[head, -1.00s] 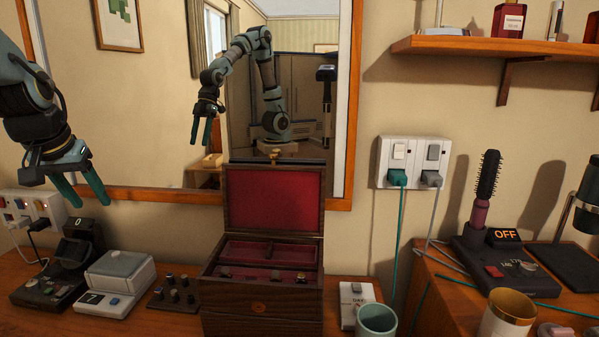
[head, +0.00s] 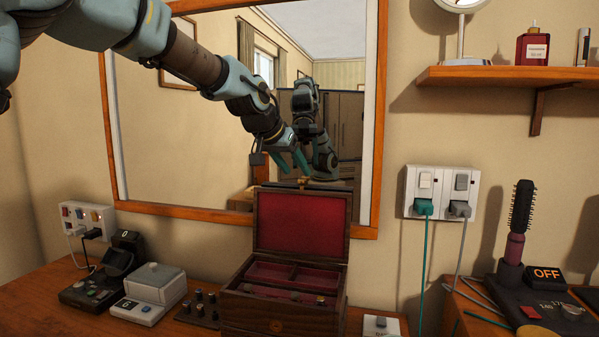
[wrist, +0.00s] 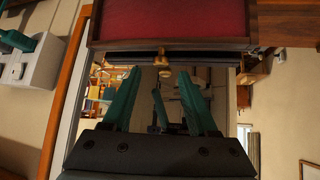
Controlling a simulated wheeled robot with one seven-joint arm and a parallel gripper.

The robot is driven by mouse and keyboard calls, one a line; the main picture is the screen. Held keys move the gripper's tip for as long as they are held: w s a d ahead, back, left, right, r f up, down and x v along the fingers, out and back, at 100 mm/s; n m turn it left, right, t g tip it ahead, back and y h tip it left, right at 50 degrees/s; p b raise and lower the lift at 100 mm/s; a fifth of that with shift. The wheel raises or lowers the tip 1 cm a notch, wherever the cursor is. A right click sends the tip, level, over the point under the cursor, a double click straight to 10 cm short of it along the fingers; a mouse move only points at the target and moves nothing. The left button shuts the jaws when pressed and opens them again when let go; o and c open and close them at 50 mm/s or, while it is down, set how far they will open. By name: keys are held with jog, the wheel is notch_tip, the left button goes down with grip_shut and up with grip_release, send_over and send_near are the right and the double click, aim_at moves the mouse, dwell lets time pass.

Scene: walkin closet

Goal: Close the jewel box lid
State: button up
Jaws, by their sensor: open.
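The wooden jewel box (head: 278,318) stands on the dresser with its red-lined lid (head: 300,222) raised, about upright. The lid's red inside fills the top of the wrist view (wrist: 170,18). A small brass clasp (wrist: 162,58) sticks out from the lid's free edge; it also shows at the lid's top in the head view (head: 304,183). Contact with the lid cannot be told.
The mirror (head: 190,140) stands close behind the box and reflects my arm. A grey-topped device (head: 155,285) and a small knobbed board (head: 200,308) stand left of the box. A white switch box (head: 381,326) is at its right. A shelf (head: 500,77) hangs at upper right.

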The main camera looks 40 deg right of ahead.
aim_at(301, 179)
jog(key=shift+x, duration=1.7)
jog(key=shift+w, duration=0.1)
grip_shut()
